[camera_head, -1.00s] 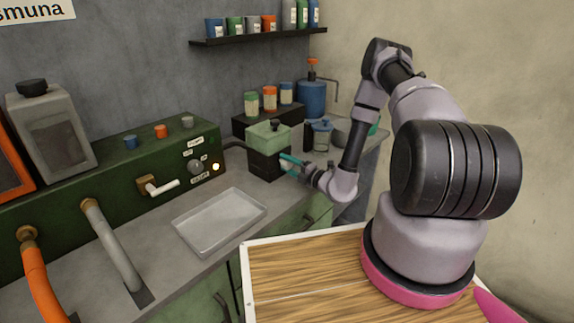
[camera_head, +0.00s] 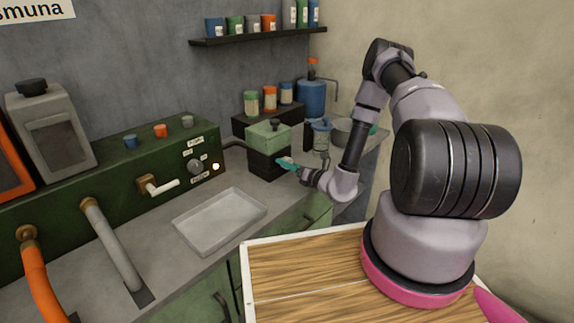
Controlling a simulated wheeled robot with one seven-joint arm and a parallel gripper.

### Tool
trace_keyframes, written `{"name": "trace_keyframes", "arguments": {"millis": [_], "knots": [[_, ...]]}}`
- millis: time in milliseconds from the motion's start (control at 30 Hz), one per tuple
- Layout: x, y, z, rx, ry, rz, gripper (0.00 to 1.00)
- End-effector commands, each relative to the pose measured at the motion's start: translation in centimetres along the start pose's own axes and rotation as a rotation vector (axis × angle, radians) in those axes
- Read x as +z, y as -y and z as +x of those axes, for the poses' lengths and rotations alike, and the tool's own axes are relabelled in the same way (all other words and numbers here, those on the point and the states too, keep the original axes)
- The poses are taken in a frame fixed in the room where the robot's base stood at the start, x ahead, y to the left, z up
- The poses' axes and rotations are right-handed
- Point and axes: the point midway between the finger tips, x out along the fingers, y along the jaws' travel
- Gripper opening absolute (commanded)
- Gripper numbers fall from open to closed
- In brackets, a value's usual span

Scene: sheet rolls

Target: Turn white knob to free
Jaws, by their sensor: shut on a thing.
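My gripper (camera_head: 285,161), with teal fingers, is at the right side of the black box with a green top (camera_head: 268,145). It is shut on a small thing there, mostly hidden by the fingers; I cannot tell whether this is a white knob. On the green panel to the left, a round grey-white knob (camera_head: 195,167) sits among small white labels, too small to read. A white lever handle (camera_head: 162,186) on a brass fitting is left of it. My gripper is well apart from both.
An empty metal tray (camera_head: 221,221) lies on the counter in front of the panel. Jars (camera_head: 270,98) and a blue canister (camera_head: 312,98) stand behind the box. A shelf (camera_head: 258,38) with cans is above. A wooden-topped surface (camera_head: 305,272) is at the front.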

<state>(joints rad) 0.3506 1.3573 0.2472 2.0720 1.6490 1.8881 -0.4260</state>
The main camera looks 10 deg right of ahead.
Motion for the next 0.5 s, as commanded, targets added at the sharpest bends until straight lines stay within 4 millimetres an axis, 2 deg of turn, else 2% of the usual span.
{"name": "trace_keyframes", "arguments": {"millis": [200, 500], "knots": [[-0.12, 0.18, -0.19, -0.004, -0.003, -0.134, 0.0], [-0.12, 0.2, -0.19, -0.004, -0.004, -0.229, 0.0]]}}
